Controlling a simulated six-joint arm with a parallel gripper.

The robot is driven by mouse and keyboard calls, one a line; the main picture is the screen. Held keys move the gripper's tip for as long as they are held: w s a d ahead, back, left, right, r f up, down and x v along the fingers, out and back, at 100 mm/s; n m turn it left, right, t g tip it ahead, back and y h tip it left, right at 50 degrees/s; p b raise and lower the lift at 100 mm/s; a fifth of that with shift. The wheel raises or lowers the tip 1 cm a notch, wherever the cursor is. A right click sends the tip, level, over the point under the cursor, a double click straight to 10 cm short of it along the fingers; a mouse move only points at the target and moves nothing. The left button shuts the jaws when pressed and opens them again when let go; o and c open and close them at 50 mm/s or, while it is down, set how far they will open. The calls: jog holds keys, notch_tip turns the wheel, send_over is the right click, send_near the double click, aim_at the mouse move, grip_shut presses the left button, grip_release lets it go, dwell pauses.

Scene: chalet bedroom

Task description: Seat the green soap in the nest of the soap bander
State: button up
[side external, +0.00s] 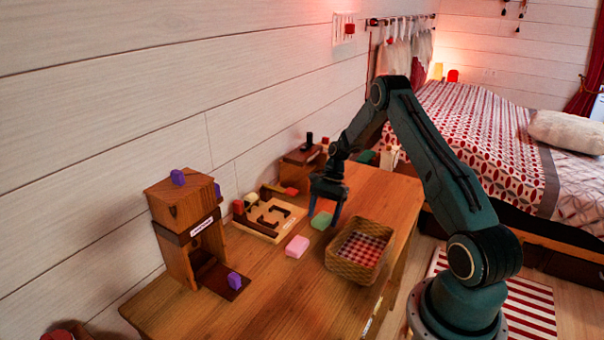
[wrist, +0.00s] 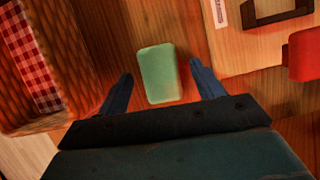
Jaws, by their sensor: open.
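The green soap (side external: 321,220) lies flat on the wooden table between the basket and a pale board. It also shows in the wrist view (wrist: 158,73), upright in the picture. My gripper (side external: 326,208) is above the soap, pointing down. In the wrist view its blue fingers (wrist: 160,84) are apart, one on each side of the soap with gaps, and nothing is held. The pale board (side external: 268,222) carries dark brown brackets and a white label; it looks like the soap bander, though its label is unreadable. A bracket (wrist: 277,14) shows at the wrist view's upper right.
A woven basket (side external: 345,268) with checked lining stands close by. A pink soap (side external: 297,246) lies between basket and board. A red block (wrist: 304,55) is at the board's edge. A wooden tower (side external: 185,230) with purple pieces stands left. The front table is clear.

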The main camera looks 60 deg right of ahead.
aim_at(320, 217)
jog(key=c, duration=1.1)
jog(key=shift+r, duration=0.1)
notch_tip(320, 217, up, 20)
dwell(0.6)
jog(key=w+a+f+n+g+h, duration=0.1)
jog(key=w+a+f+n+g, duration=0.2)
jog(key=a, duration=0.4)
jog(key=w+a+f+n, duration=0.1)
jog(key=a+f+n, duration=0.1)
jog(key=a+n, duration=0.4)
jog(key=s+a+f+n+g+h, duration=0.1)
jog(key=s+a+f+n, duration=0.1)
jog(key=a+n, duration=0.3)
jog(key=s+a+f+n+g+h, duration=0.1)
jog(key=s+a+f+n+h, duration=0.1)
jog(key=a, duration=0.7)
jog(key=s+f+n, duration=0.1)
jog(key=n, duration=0.1)
jog(key=shift+a+n+h, duration=0.3)
jog(key=shift+n, duration=0.1)
